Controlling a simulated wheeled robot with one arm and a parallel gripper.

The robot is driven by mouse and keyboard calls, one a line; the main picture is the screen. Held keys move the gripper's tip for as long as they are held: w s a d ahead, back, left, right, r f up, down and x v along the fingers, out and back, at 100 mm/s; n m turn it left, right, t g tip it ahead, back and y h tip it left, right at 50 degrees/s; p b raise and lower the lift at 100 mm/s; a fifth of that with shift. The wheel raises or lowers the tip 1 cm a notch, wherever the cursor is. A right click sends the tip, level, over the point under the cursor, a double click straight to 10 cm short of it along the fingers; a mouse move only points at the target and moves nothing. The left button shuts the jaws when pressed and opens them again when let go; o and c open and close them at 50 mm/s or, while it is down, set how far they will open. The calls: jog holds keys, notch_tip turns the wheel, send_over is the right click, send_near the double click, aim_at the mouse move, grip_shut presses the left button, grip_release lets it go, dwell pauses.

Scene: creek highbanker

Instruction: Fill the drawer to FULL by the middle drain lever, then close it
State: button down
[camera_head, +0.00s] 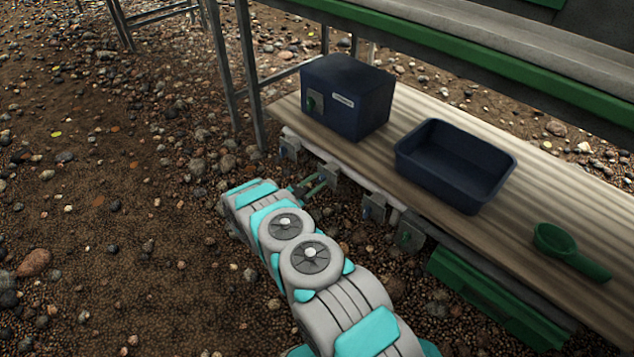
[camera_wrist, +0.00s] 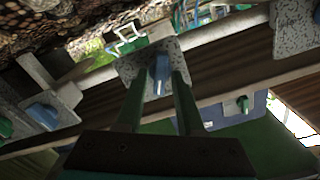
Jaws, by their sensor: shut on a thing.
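My gripper (camera_head: 312,186) is at the row of levers along the bench's front edge. In the wrist view its two green fingers (camera_wrist: 159,85) are closed on a blue lever (camera_wrist: 160,72) on a speckled grey plate. That lever sits between another blue lever (camera_wrist: 42,116) on the left and a further grey plate (camera_wrist: 296,30) on the right. In the head view the neighbouring levers are a blue one (camera_head: 373,208) and a green one (camera_head: 408,239). A green box-like part (camera_head: 495,303), perhaps the drawer, lies below the bench at right. No FULL mark is readable.
A dark blue box (camera_head: 345,97) with a green knob, an empty dark blue tray (camera_head: 455,163) and a green scoop (camera_head: 570,252) stand on the ribbed bench top (camera_head: 400,125). Metal legs (camera_head: 246,75) stand behind my gripper. Open pebbly ground lies to the left.

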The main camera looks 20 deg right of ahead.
jog(key=shift+f, duration=0.1)
jog(key=c, duration=0.5)
grip_release()
jog(key=shift+c, duration=0.2)
jog(key=shift+a, duration=0.15)
jog(key=v, duration=0.7)
jog(key=shift+s+a+p, duration=0.15)
jog(key=shift+a+p, duration=0.1)
jog(key=shift+p, duration=0.2)
jog(key=p+v, duration=0.1)
jog(key=v, duration=1.1)
dwell(2.2)
